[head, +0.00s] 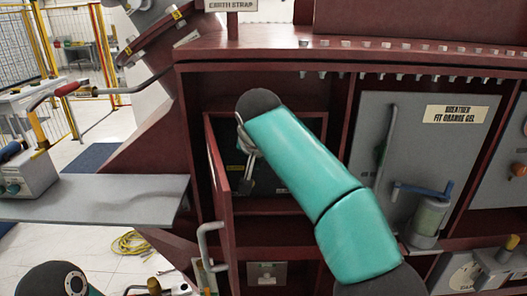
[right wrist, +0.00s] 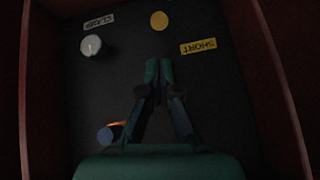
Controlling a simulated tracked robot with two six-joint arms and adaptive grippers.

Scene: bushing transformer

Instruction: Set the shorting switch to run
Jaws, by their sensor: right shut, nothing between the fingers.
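My right arm reaches into an open dark red compartment (head: 290,205) in the head view. My right gripper (head: 250,185) is partly hidden behind its own wrist there. In the right wrist view the gripper (right wrist: 152,70) is shut and empty over a dark panel (right wrist: 205,95). An upside-down yellow SHORT label (right wrist: 198,46) lies right of the fingertips, and a yellow disc (right wrist: 159,20) lies beyond them. A grey knob (right wrist: 92,45) and a pale label (right wrist: 98,20) are at upper left. A blue-tipped part (right wrist: 106,136) with an orange glow is at lower left; I cannot tell which part is the shorting switch. My left gripper is out of view.
The compartment's door (head: 217,170) stands open on the left, close to my gripper. Compartment walls (right wrist: 275,70) close in on the sides. A grey shelf (head: 100,197) juts out at left. A grey panel (head: 420,140) with a blue handle (head: 425,190) is at right.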

